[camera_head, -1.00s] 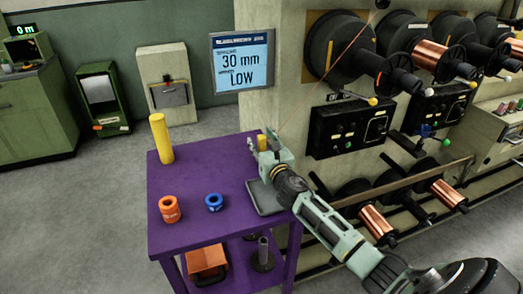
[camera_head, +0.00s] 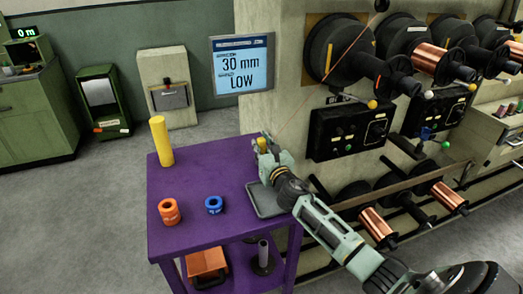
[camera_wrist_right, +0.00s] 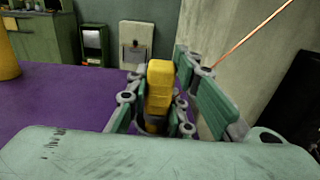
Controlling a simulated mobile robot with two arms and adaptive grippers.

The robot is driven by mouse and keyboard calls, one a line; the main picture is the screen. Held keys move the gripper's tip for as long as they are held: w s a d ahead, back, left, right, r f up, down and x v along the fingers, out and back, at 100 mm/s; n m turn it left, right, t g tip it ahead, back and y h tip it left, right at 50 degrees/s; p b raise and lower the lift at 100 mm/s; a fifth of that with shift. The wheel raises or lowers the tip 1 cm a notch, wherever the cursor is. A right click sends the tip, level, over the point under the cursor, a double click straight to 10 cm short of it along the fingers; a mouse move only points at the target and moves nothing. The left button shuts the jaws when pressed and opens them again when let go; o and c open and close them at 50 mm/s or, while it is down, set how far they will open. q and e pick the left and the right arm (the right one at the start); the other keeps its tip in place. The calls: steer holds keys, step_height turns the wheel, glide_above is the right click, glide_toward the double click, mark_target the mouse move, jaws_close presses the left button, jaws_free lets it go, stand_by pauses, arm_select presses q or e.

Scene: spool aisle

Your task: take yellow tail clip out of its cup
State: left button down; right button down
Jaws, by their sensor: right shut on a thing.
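The yellow tail clip (camera_wrist_right: 160,82) stands upright between the two fingers of my right gripper (camera_wrist_right: 158,100) in the right wrist view. The fingers are shut on it, one on each side. In the head view the clip (camera_head: 262,144) is a small yellow block at the back right of the purple cart, with my right gripper (camera_head: 265,151) around it. The clip's lower end and its cup are mostly hidden by the gripper, so I cannot tell whether the clip is still seated. My left gripper is not in view.
The spool machine (camera_head: 290,95) stands close behind; a thin copper wire (camera_wrist_right: 250,37) runs near the gripper.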

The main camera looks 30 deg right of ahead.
mark_target(263, 139)
step_height(263, 139, up, 5)
steer(key=shift+d+f+p, duration=0.1)
steer(key=shift+d+p, duration=0.05)
steer(key=shift+p, duration=0.5)
steer(key=s+d+r, duration=0.6)
steer(key=d, duration=0.3)
steer(key=shift+s+d+b, duration=0.2)
steer(key=shift+b, duration=0.2)
steer(key=shift+r, duration=0.1)
